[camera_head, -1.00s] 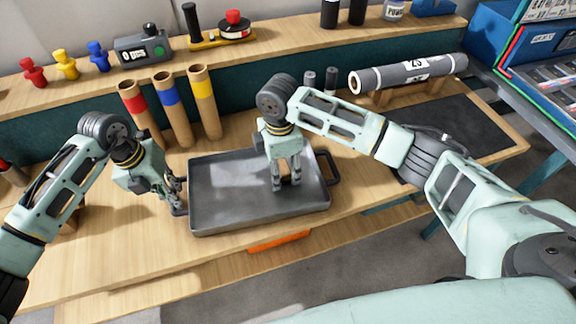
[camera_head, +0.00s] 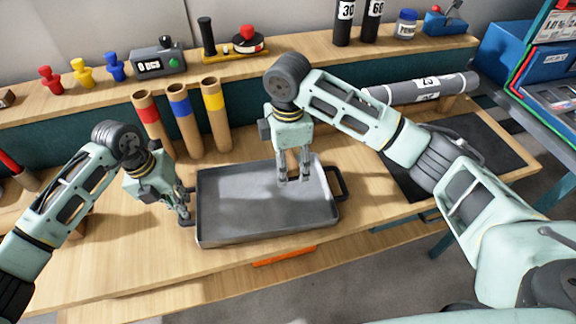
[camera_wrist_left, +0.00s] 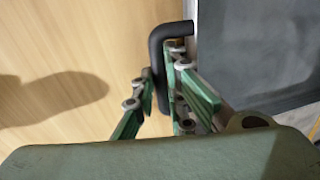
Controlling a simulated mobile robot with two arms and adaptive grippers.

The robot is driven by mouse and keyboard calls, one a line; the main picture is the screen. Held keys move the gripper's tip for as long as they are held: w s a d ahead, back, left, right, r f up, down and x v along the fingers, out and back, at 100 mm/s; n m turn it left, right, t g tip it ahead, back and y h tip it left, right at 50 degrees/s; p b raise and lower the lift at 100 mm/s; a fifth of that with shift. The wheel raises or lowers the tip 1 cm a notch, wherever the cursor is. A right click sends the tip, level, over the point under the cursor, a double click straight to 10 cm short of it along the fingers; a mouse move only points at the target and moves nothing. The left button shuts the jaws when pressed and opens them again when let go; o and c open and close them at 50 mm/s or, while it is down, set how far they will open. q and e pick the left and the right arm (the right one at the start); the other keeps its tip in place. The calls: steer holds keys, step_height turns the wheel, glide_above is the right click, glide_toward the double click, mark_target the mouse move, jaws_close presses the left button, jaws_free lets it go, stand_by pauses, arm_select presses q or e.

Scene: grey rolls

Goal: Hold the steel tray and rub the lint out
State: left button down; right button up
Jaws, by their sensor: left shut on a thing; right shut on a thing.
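The dark grey steel tray (camera_head: 235,225) lies on the wooden bench, with a black handle at each short end. Its edge also shows in the left wrist view (camera_wrist_left: 275,99). My left gripper (camera_head: 185,210) is shut on the tray's left handle (camera_wrist_left: 157,65); the left wrist view shows the fingers on both sides of it. My right gripper (camera_head: 294,181) points down into the tray, right of its middle and toward the far side. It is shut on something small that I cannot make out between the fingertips. I cannot make out any lint.
Cardboard tubes (camera_head: 180,115) with red, blue and yellow bands stand behind the tray. A grey roll (camera_head: 425,88) lies at the back right, above a dark mat (camera_head: 480,150). An orange item (camera_head: 284,255) is below the front edge.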

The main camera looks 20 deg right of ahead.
stand_by(0.3)
arm_select(q)
steer(key=c, duration=1.7)
jaws_free()
steer(key=r, duration=0.4)
steer(key=a+r, duration=0.1)
steer(key=r, duration=0.3)
steer(key=a+r, duration=0.1)
steer(key=r, duration=0.2)
steer(key=shift+w+a+r, duration=0.15)
steer(key=shift+a+r, duration=0.05)
steer(key=shift+r, duration=0.2)
